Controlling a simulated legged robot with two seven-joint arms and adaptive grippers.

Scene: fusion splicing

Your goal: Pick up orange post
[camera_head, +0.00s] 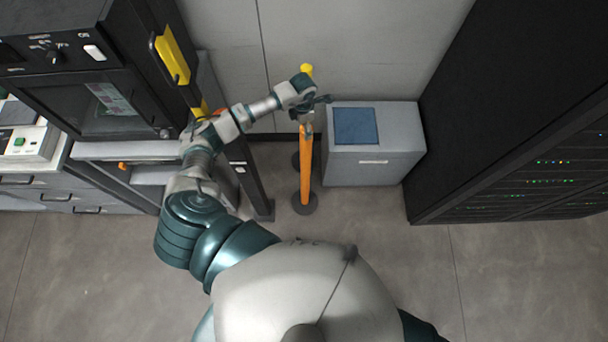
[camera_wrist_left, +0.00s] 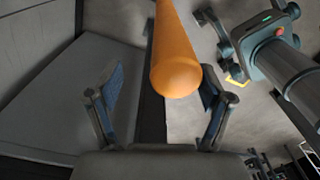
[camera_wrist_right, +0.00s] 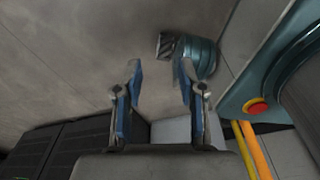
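The orange post (camera_head: 305,172) stands upright on a round dark base in the head view, left of the grey cabinet. My left gripper (camera_head: 311,104) is at its upper end. In the left wrist view the post's rounded orange end (camera_wrist_left: 176,72) shows between the spread fingers of my left gripper (camera_wrist_left: 162,82). The right-hand finger is close to the post; I cannot tell whether it touches. My right gripper (camera_wrist_right: 157,85) is open with nothing between its fingers. It is not seen in the head view.
A yellow post top (camera_head: 307,69) shows behind my left gripper. A grey cabinet (camera_head: 372,165) with a blue top panel (camera_head: 355,126) stands to the right. A black server rack (camera_head: 500,130) is at far right. A dark machine (camera_head: 95,85) is at left. Floor in front is clear.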

